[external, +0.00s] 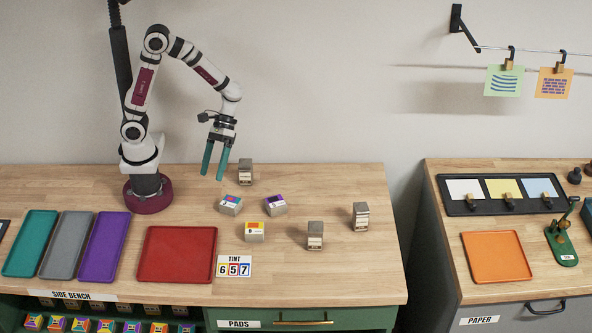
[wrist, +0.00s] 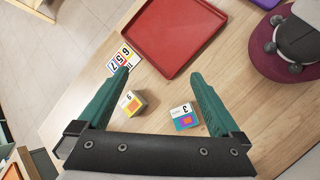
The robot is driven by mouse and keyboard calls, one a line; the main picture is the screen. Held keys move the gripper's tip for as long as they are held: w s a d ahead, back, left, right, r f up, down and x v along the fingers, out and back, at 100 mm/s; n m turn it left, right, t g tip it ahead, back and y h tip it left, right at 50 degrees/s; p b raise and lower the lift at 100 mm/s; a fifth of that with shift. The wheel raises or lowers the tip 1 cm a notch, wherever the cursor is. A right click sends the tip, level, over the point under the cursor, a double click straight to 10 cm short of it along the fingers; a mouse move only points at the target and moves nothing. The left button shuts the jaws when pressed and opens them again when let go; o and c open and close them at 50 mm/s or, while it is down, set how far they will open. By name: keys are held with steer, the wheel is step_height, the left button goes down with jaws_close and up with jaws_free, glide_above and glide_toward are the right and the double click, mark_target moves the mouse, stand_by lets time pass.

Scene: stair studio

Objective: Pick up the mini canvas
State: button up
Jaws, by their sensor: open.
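No thing here is clearly marked as a mini canvas, and I cannot tell which is meant.
Plainer labelled blocks stand behind (external: 246,172) and to the right (external: 315,236) (external: 361,217). A red tray (external: 177,254) and a TINT number card (external: 234,267) lie at the front. Teal (external: 30,243), grey (external: 68,244) and purple trays (external: 104,246) lie left.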

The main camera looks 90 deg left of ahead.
mark_target(254, 225)
steer(key=w+d+f+n+t+h, duration=0.1)
steer(key=w+f+n, duration=0.2)
steer(key=w+f, duration=0.1)
steer(key=w+d+f+n+t+h, duration=0.1)
steer(key=w+f+n+h, duration=0.1)
steer(key=f, duration=0.4)
steer(key=w+d+f+n+t+h, duration=0.1)
steer(key=w+f+n, duration=0.4)
steer(key=n, duration=0.1)
steer(key=shift+w+h, duration=0.3)
steer(key=shift+h, duration=0.1)
steer(key=x, duration=0.5)
steer(key=shift+f, duration=0.2)
steer(key=c, duration=1.4)
steer(key=shift+o, duration=0.2)
steer(key=shift+r, duration=0.15)
